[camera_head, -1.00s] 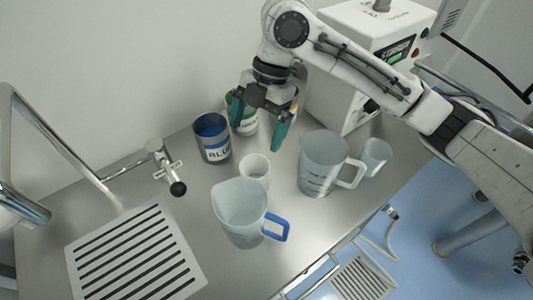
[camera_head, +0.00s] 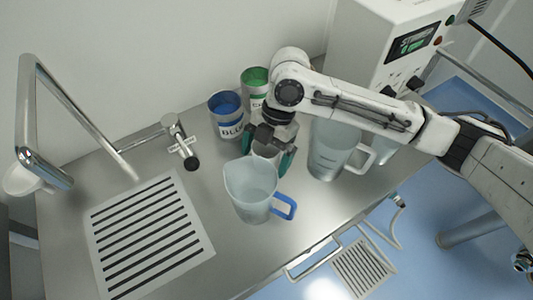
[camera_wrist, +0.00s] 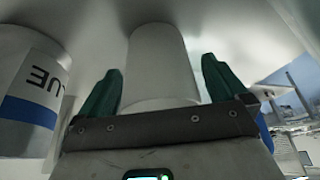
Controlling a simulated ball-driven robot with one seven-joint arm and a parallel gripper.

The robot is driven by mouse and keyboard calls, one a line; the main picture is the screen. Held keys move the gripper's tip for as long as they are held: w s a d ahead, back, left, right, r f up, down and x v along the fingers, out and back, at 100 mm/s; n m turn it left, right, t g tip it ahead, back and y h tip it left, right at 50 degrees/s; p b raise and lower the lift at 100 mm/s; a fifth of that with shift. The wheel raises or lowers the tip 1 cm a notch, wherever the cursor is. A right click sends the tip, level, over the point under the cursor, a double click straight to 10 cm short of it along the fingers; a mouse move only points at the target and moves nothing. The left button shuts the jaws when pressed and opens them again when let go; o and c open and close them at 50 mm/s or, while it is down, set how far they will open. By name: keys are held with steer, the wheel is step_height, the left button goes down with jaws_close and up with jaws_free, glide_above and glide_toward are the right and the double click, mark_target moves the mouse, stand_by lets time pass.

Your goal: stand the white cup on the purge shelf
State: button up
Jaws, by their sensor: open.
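The white cup (camera_wrist: 160,60) stands upright on the steel counter. In the wrist view it is between the two green fingers of my gripper (camera_wrist: 161,72), with a gap on each side. In the head view my gripper (camera_head: 267,152) is low over the counter and hides most of the cup. The gripper is open and not closed on the cup. I cannot tell which surface is the purge shelf; no label for it is readable.
A clear jug with a blue handle (camera_head: 250,190) stands close in front of my gripper. Another jug (camera_head: 333,150) is to the right. Blue (camera_head: 226,116) and green-topped (camera_head: 256,88) cans stand behind. A slatted drain grate (camera_head: 150,232) and a tap (camera_head: 75,120) are at left.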

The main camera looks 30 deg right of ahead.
steer(key=shift+f, duration=0.2)
steer(key=shift+c, duration=0.4)
steer(key=c, duration=1)
